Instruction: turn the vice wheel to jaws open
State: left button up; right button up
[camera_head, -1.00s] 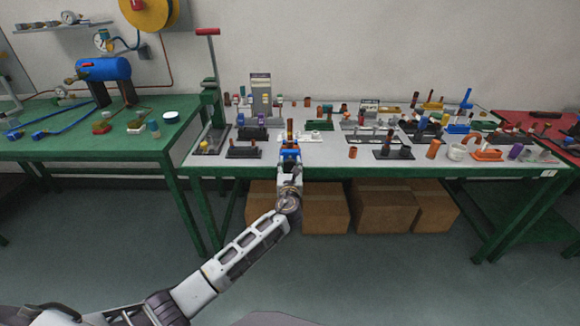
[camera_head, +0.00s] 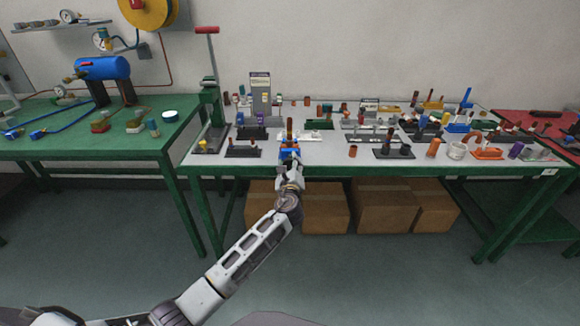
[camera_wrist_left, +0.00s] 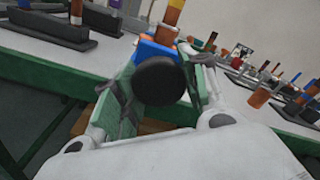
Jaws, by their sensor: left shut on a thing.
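The vice is a small blue body (camera_head: 289,152) at the front edge of the middle bench, with a brown and orange upright piece (camera_head: 290,130) at it. In the left wrist view the blue vice body (camera_wrist_left: 150,49) shows behind its round black wheel (camera_wrist_left: 160,81), which faces the camera. My left gripper (camera_head: 290,163) reaches the wheel from the front; in the left wrist view its two fingers stand on either side of the wheel, shut on it. The gripper hides the wheel in the head view. The jaw gap cannot be made out. My right gripper is out of view.
The green-framed bench (camera_head: 345,172) holds several small fixtures and parts, with a green press (camera_head: 213,100) at its left end. Cardboard boxes (camera_head: 385,206) stand beneath. A green table (camera_head: 90,142) is at left and a red-topped one (camera_head: 535,122) at right. The floor in front is clear.

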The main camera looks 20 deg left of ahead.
pick_arm(q)
jog(key=n+b, duration=0.1)
jog(key=n, duration=0.2)
jog(key=shift+f, duration=0.1)
jog(key=shift+n+b, duration=0.5)
jog(key=shift+n, duration=0.8)
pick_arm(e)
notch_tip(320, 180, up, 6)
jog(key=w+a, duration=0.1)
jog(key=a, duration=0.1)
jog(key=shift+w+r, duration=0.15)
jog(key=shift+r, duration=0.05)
pick_arm(q)
jog(key=o, duration=1)
jog(key=shift+o, duration=0.2)
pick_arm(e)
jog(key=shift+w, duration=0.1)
pick_arm(q)
jog(key=shift+s, duration=0.1)
jog(key=v, duration=1.2)
